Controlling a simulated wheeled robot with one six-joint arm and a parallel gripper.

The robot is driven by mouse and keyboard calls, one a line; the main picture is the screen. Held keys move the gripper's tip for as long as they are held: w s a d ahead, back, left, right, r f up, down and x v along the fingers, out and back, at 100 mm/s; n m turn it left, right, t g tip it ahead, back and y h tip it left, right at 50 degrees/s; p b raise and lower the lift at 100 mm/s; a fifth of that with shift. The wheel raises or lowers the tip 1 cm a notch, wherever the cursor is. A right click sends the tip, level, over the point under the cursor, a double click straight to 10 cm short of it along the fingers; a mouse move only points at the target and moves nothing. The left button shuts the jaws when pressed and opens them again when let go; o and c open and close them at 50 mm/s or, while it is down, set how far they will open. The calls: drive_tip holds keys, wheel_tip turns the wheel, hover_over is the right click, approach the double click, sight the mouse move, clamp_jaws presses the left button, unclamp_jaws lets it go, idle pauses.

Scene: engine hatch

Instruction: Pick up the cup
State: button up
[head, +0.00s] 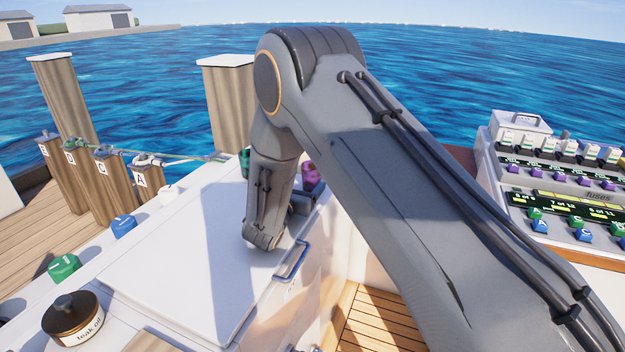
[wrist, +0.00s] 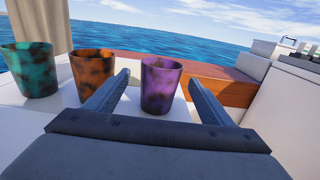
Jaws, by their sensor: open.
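In the wrist view three cups stand upright in a row on a white surface: a teal mottled cup (wrist: 29,70), an orange-brown mottled cup (wrist: 94,76) and a purple mottled cup (wrist: 160,85). My gripper (wrist: 163,92) is open. The purple cup shows between its two fingers, beyond the palm; I cannot tell whether the fingers reach around it. The orange-brown cup is just left of the left finger. In the head view the purple cup (head: 312,177) shows partly beside my arm, and a bit of the teal cup (head: 245,162) shows behind it. My arm hides the orange-brown cup there.
The white hatch lid (head: 190,265) with a blue handle (head: 291,262) lies below my arm. A leak oil pot (head: 72,318), a green knob (head: 64,267) and a blue knob (head: 123,226) sit at the left. A fuse panel (head: 560,190) stands at the right. Water lies beyond.

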drive_tip(key=x, duration=0.4)
drive_tip(key=shift+w+d+p, duration=0.1)
drive_tip(key=shift+w+p, duration=0.15)
drive_tip(key=shift+p, duration=0.05)
drive_tip(key=c, duration=1.1)
drive_tip(key=shift+r, duration=0.15)
